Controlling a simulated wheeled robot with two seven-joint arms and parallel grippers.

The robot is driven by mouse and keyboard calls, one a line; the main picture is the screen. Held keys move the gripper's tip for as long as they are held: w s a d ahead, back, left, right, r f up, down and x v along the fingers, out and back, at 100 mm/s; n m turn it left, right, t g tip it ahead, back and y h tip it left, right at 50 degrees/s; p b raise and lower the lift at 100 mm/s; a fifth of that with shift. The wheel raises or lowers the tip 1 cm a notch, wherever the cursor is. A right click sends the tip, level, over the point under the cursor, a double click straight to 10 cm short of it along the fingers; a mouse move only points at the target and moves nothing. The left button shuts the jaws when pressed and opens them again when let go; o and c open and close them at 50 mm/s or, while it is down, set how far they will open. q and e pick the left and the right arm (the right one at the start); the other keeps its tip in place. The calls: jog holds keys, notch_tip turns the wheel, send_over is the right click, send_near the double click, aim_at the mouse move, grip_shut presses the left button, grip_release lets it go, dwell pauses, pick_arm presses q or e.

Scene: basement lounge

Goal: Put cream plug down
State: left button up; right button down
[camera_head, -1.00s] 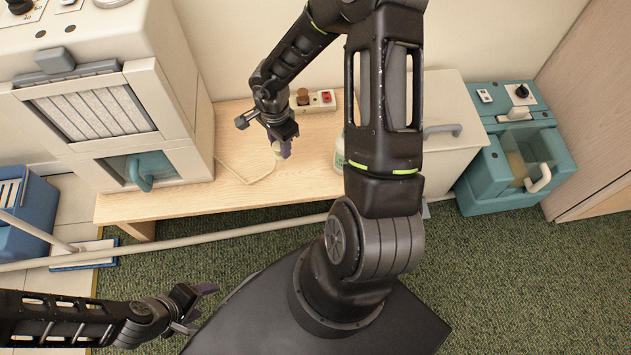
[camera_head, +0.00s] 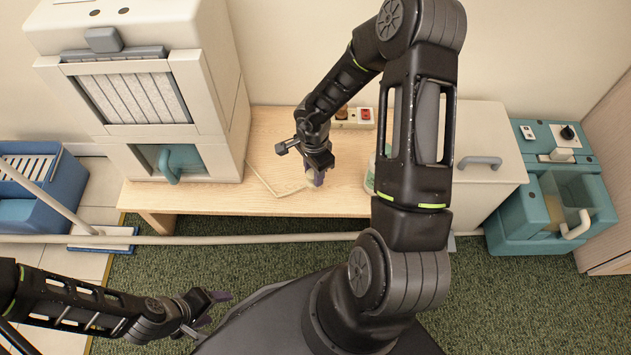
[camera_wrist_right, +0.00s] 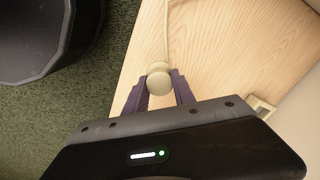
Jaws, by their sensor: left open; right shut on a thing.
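The cream plug (camera_wrist_right: 159,80) is a small round cream piece with a cord running from it. In the right wrist view it sits between the two purple fingertips of my right gripper (camera_wrist_right: 160,88), which is shut on it. In the head view the right gripper (camera_head: 318,177) is over the wooden bench (camera_head: 230,197), near its front edge, with the plug (camera_head: 311,180) partly hidden by the fingers. Whether the plug touches the bench top is hard to tell. My left gripper (camera_head: 212,308) is open and empty above the green carpet, at the lower left.
A power strip (camera_head: 352,119) with a red switch lies at the back of the bench. A green-white bottle (camera_head: 371,180) stands right of the gripper, partly behind my arm. A cream machine (camera_head: 150,90) fills the bench's left. A pale pole (camera_head: 230,239) crosses in front.

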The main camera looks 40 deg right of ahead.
jog(key=shift+r, duration=0.1)
jog(key=shift+f+b, duration=0.95)
jog(key=shift+f, duration=1.05)
jog(key=shift+r, duration=0.1)
jog(key=c, duration=1)
grip_release()
jog(key=shift+c, duration=0.2)
